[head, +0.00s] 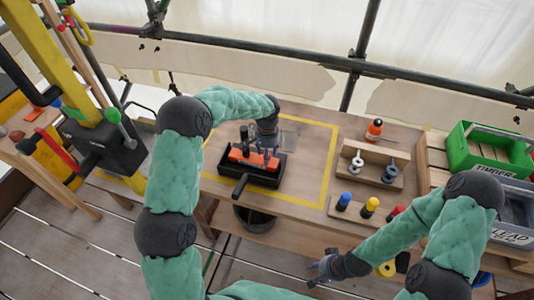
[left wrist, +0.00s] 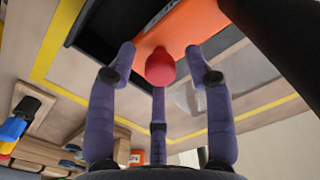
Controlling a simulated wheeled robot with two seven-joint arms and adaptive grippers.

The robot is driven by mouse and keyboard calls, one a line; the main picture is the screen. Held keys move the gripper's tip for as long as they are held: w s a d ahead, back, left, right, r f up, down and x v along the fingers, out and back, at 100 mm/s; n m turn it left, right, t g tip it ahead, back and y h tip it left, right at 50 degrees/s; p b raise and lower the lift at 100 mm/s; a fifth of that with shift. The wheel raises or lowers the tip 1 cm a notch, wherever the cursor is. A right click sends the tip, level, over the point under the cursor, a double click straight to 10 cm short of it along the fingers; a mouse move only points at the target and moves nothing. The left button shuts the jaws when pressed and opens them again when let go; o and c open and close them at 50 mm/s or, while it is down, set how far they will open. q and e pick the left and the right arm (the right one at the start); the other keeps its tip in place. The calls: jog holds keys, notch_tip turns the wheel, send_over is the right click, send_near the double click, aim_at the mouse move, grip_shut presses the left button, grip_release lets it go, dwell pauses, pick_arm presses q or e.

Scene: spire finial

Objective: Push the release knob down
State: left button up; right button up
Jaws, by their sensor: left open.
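The release knob, seemingly the round red knob (left wrist: 160,67), stands at the edge of an orange body (left wrist: 185,25) in the left wrist view. In the head view the orange body (head: 240,156) sits in a black tray (head: 262,179) on the bench; I cannot make out the knob there. My left gripper (head: 265,155) is over the orange body. In the left wrist view its purple fingers (left wrist: 160,55) are open and spread around the knob, with no clear contact. My right gripper (head: 318,270) hangs empty in front of the bench, its finger opening too small to judge.
A yellow outline (head: 328,165) surrounds the tray area. To the right stand a wooden rack (head: 372,165) with spools, an orange bottle (head: 374,130) and blue, yellow and red pegs (head: 370,207). A green crate (head: 490,150) is farther right. A scaffold rail (head: 300,58) runs behind the bench.

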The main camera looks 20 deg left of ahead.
pick_arm(q)
grip_shut()
jog(key=shift+s+f, duration=0.15)
jog(key=shift+f, duration=0.35)
jog(key=shift+c, duration=1.4)
grip_release()
jog(key=shift+o, duration=1.4)
jog(key=shift+f, duration=0.1)
jog(key=shift+r, duration=0.25)
notch_tip(320, 180, up, 12)
jog(key=shift+f, duration=0.15)
